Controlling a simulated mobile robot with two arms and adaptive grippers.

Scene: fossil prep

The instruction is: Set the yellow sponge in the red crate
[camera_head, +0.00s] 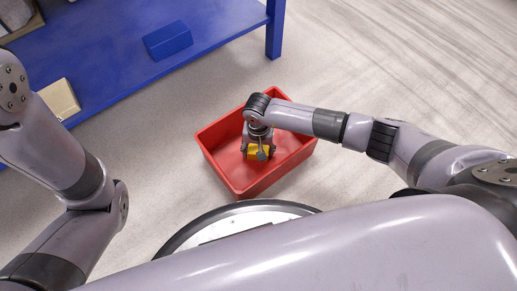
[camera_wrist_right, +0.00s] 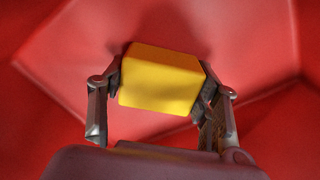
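The red crate (camera_head: 213,160) stands on the floor in front of my base, open side up. My right gripper (camera_head: 260,153) points down inside the crate's outline in the head view. The yellow sponge (camera_head: 258,153) is between its fingers. In the right wrist view the sponge (camera_wrist_right: 160,80) sits between the two fingertips, with a finger against each side, so my right gripper (camera_wrist_right: 160,88) is shut on it. Red crate surfaces (camera_wrist_right: 245,35) fill the background there. I cannot tell whether the sponge touches the crate bottom. My left gripper is not in view; only my left arm shows.
A blue table (camera_head: 110,60) stands at the upper left, with a blue block (camera_head: 168,40) and a tan box (camera_head: 60,99) on it. Its leg (camera_head: 274,30) comes down behind the crate. The floor (camera_head: 400,60) to the right is clear.

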